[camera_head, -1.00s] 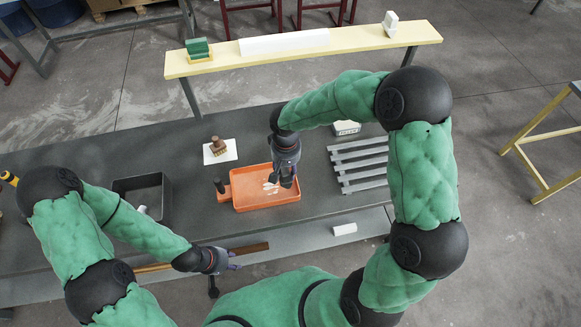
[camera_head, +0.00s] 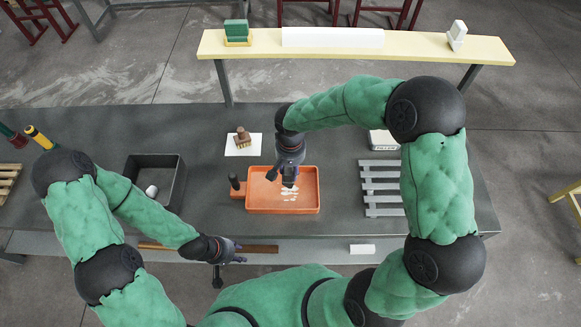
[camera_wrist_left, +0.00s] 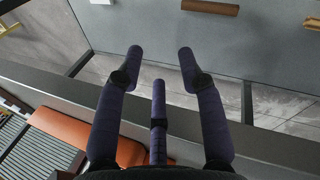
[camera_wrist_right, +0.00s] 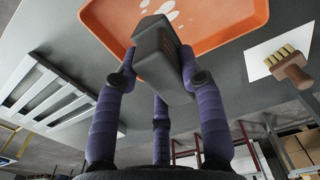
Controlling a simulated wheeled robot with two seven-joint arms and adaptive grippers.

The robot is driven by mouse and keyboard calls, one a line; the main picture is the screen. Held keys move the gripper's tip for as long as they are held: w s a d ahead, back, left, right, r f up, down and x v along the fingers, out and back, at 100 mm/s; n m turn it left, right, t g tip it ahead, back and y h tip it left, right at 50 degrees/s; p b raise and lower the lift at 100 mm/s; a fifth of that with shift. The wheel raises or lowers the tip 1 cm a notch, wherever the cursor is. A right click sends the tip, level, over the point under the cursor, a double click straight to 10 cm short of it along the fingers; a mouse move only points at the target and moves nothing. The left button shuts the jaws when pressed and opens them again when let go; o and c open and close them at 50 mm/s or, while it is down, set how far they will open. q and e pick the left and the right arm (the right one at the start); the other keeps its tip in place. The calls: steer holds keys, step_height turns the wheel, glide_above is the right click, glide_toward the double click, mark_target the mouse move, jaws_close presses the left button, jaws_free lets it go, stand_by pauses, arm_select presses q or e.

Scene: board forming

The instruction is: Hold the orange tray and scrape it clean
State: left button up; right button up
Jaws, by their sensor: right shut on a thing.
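The orange tray (camera_head: 258,205) lies on the dark workbench, with white marks (camera_head: 288,195) on its floor. A dark upright handle (camera_head: 235,182) stands on an orange tab at its left side. My right gripper (camera_head: 289,181) is over the tray. In the right wrist view, it is shut on a dark grey block-like tool (camera_wrist_right: 160,55), seen against the tray (camera_wrist_right: 225,25). I cannot tell whether the tool touches the tray. My left gripper (camera_head: 238,252) is open and empty at the bench's front edge, left of and below the tray. Its fingers stand apart in the left wrist view (camera_wrist_left: 162,55).
A black bin (camera_head: 178,172) with a white object is left of the tray. A brush (camera_head: 242,137) sits on white paper (camera_head: 233,151) behind it. A grey slatted rack (camera_head: 382,187) and a white box (camera_head: 383,140) are to the right. A yellow shelf (camera_head: 350,57) stands behind.

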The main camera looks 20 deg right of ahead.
arm_select(q)
steer(key=r+m, duration=0.1)
steer(key=m, duration=0.1)
step_height(320, 180, up, 20)
steer(key=m+y, duration=0.4)
steer(key=m, duration=1.7)
glide_above(235, 183)
steer(key=w, duration=0.1)
steer(key=shift+w+a+r, duration=0.1)
steer(key=shift+w+r, duration=0.05)
steer(key=shift+w, duration=0.05)
steer(key=shift+f, duration=5.95)
jaws_close()
